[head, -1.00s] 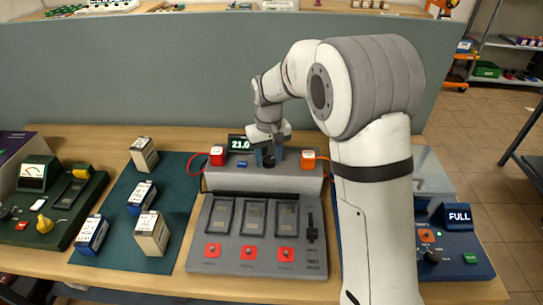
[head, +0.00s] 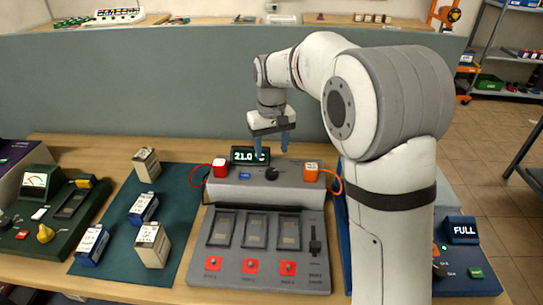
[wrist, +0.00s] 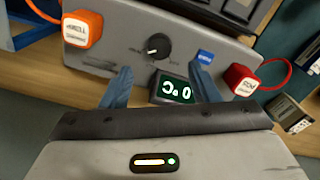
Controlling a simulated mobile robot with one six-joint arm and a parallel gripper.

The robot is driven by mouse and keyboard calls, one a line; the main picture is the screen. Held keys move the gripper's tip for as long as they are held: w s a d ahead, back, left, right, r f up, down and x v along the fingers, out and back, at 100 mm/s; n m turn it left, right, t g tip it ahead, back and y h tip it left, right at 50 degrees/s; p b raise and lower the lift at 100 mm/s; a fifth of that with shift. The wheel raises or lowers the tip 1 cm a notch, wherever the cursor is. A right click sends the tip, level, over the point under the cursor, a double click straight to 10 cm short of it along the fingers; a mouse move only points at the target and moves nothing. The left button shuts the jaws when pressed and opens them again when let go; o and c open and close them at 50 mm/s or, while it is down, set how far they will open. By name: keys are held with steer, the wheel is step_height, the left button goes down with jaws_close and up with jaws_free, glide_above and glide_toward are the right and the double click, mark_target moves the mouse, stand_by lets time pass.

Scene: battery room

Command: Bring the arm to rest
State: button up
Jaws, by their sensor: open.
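My gripper (head: 271,143) is open and empty in the head view, with two blue fingers pointing down. It hangs above the back of the grey charging console (head: 264,276), over the black knob (head: 271,174) and next to the display (head: 250,155) reading 21.0. In the wrist view the blue fingers (wrist: 160,85) are spread apart, with nothing between them. The knob (wrist: 158,45) and the display (wrist: 173,87) show beyond them. The gripper appears clear of the console.
A green mat (head: 185,238) at left holds several blue and beige batteries. A green tester (head: 45,225) stands further left. A blue unit with a FULL display (head: 461,230) is at right, partly behind my arm. A grey partition (head: 130,85) rises behind the table.

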stand_by(0.3)
steer(key=shift+s+d+r, duration=0.1)
steer(key=shift+d+r, duration=0.05)
steer(key=shift+r, duration=0.05)
steer(key=s+d+m+t, duration=0.1)
steer(key=s+d+m, duration=0.1)
steer(key=s+d, duration=0.6)
steer(key=s+d+m+t, duration=0.1)
steer(key=s+d, duration=0.8)
steer(key=s, duration=0.9)
steer(key=shift+s+m+t, duration=0.3)
steer(key=shift+m+t, duration=0.1)
steer(key=shift+m, duration=0.3)
